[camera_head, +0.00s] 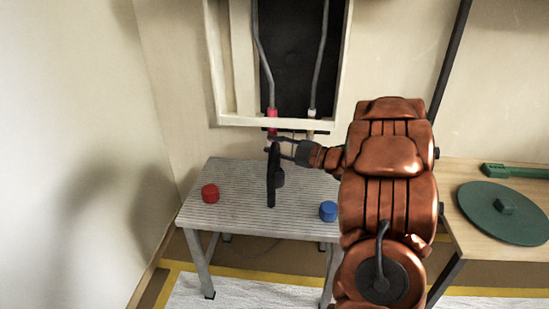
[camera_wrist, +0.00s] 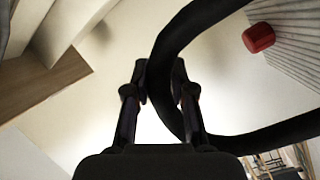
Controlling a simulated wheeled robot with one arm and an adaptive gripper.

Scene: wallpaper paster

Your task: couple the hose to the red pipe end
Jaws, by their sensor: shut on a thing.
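The red pipe end (camera_head: 272,117) is the lower end of the left grey pipe, at the bottom of the framed wall recess. The black hose (camera_head: 271,185) hangs below it in the head view and curves across the wrist view (camera_wrist: 168,52). My gripper (camera_head: 272,143) is just under the red pipe end, shut on the hose; its fingers also show in the wrist view (camera_wrist: 160,78). The hose's upper end is close beneath the red end, but the fingers and small size hide whether they touch.
A slatted grey table (camera_head: 240,180) stands below, with a red cap (camera_head: 210,193) and a blue cap (camera_head: 328,211) on it. A second pipe with a pale end (camera_head: 311,114) is to the right. The recess's wooden frame (camera_head: 245,120) is close by. A wooden bench (camera_head: 470,240) stands right.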

